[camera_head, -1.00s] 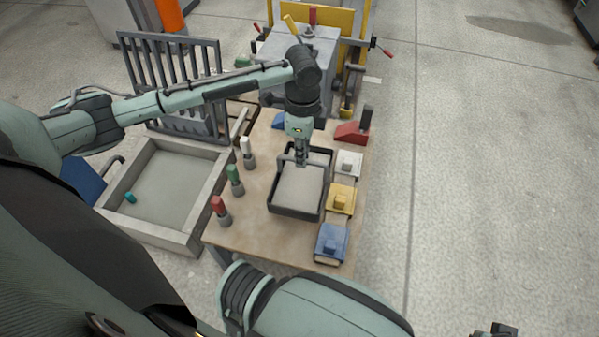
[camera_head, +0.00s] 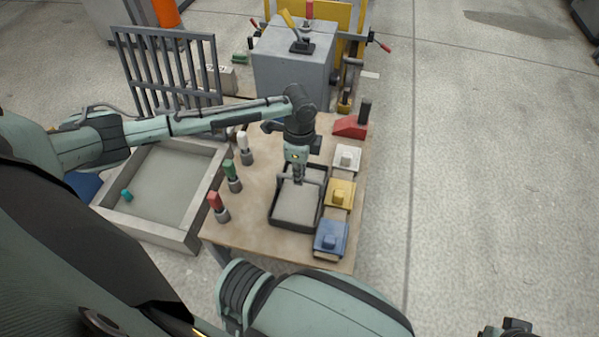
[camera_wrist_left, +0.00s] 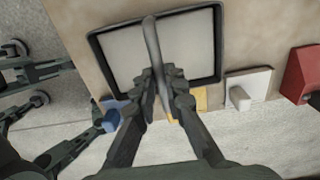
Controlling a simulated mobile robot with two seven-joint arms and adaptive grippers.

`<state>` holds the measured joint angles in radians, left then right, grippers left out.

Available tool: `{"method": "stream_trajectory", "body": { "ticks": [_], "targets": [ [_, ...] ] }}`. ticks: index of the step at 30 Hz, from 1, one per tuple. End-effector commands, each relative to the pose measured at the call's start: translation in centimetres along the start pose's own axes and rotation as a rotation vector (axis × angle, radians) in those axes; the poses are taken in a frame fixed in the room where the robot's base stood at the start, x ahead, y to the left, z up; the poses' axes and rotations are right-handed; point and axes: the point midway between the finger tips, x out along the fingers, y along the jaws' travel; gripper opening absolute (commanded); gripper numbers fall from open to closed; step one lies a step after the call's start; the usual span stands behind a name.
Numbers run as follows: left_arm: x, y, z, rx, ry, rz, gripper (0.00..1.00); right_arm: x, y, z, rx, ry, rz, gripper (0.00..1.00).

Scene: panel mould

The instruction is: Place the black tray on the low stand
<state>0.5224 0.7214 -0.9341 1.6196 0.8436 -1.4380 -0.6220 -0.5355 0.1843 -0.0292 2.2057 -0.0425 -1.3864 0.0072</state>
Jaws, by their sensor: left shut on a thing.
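The black tray (camera_head: 272,217), with a pale grey fill, is over the wooden table top, beside the coloured blocks. Its rim (camera_wrist_left: 221,50) and raised bar handle (camera_wrist_left: 153,45) show large in the left wrist view. My left gripper (camera_head: 298,180) comes down from above and is shut on the handle; its fingers (camera_wrist_left: 163,85) close around the bar. I cannot tell whether the tray touches the table. I cannot pick out the low stand with certainty. A dark end of my right arm (camera_head: 508,328) shows at the bottom right edge, mostly cut off.
White (camera_head: 347,158), yellow (camera_head: 340,192) and blue (camera_head: 331,238) knobbed blocks line the tray's right side. Red (camera_head: 217,206), green (camera_head: 232,175) and white (camera_head: 243,147) handled pegs stand left. A concrete-edged box (camera_head: 150,229) and a barred rack (camera_head: 170,70) lie further left.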

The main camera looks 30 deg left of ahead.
Motion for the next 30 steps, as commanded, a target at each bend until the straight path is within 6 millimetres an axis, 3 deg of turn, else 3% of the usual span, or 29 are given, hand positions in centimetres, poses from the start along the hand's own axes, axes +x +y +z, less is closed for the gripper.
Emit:
{"method": "stream_trajectory", "body": {
  "ticks": [5,6,11,22,27,30],
  "targets": [
    [0.1,-0.1,-0.1,-0.001,0.002,-0.002,0.00,0.1,0.0,0.1,0.000,-0.002,0.001,0.00],
    [0.3,0.0,0.0,0.000,0.000,0.001,0.12,0.1,0.0,0.1,0.000,-0.002,0.001,0.00],
    [0.2,0.0,0.0,0.000,0.000,0.000,0.32,0.2,0.0,0.1,0.000,-0.001,0.001,0.00],
    [-0.3,0.0,0.0,0.000,0.000,-0.001,0.32,0.1,0.0,0.1,0.000,0.000,0.001,0.00],
    [-3.1,-0.1,0.0,0.001,0.001,-0.003,0.32,0.1,0.0,-0.1,-0.001,0.007,-0.002,0.00],
    [-5.4,-0.1,0.0,0.001,0.001,-0.004,0.32,1.7,-0.3,0.3,0.000,-0.009,-0.010,0.00]
  ]
}}
